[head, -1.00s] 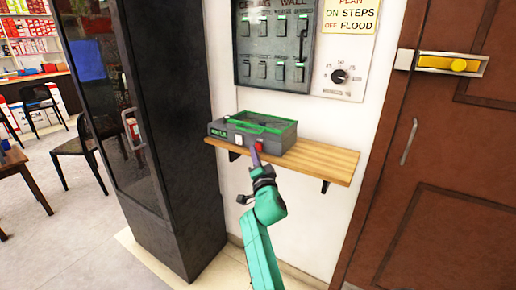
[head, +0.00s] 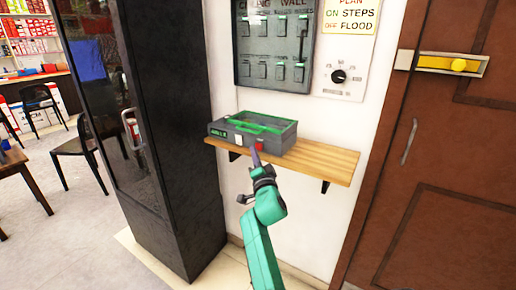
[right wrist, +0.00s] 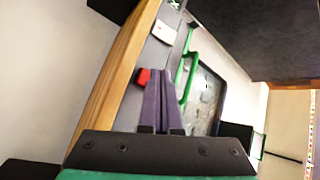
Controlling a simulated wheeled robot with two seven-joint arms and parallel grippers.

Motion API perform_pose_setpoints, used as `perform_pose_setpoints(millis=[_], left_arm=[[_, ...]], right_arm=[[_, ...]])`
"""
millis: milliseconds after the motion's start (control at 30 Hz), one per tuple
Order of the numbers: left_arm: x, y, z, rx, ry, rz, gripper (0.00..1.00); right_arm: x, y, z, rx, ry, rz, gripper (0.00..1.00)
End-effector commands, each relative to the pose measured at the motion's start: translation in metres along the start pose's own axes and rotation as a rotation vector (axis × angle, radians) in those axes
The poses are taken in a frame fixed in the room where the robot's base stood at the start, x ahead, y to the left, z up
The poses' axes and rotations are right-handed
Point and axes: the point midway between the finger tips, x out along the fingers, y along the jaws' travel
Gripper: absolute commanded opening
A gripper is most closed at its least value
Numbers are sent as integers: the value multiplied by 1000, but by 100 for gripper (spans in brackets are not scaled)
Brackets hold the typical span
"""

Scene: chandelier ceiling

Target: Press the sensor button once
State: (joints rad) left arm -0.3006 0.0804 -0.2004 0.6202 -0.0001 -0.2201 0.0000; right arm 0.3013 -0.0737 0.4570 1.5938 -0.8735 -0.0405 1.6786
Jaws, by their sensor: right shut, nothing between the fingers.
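A grey box with a green-edged clear lid (head: 278,130) sits on a wooden shelf (head: 325,162). Its front bears a red button (head: 260,146) and, to the left, a white square button (head: 238,139). The right wrist view also shows the red button (right wrist: 143,77) and the white one (right wrist: 163,32). Which of them is the sensor button is not labelled legibly. My right gripper (head: 254,150) is shut and empty, its fingertips close to the box front just left of the red button. In the wrist view its fingers (right wrist: 164,100) lie beside the red button. Contact cannot be told. My left gripper is out of view.
A dark switch panel (head: 274,45) and a dial (head: 339,76) are on the wall above the shelf. A tall black cabinet (head: 180,110) stands close on the left. A brown door (head: 450,180) with a yellow latch is on the right.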

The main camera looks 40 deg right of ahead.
Motion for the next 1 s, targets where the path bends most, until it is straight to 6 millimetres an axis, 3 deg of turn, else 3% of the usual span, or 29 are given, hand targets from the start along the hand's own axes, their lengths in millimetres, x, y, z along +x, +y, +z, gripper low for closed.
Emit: perform_pose_setpoints(millis=[1000], left_arm=[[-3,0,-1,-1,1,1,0]], right_arm=[[9,6,-7,0,0,-1,0]])
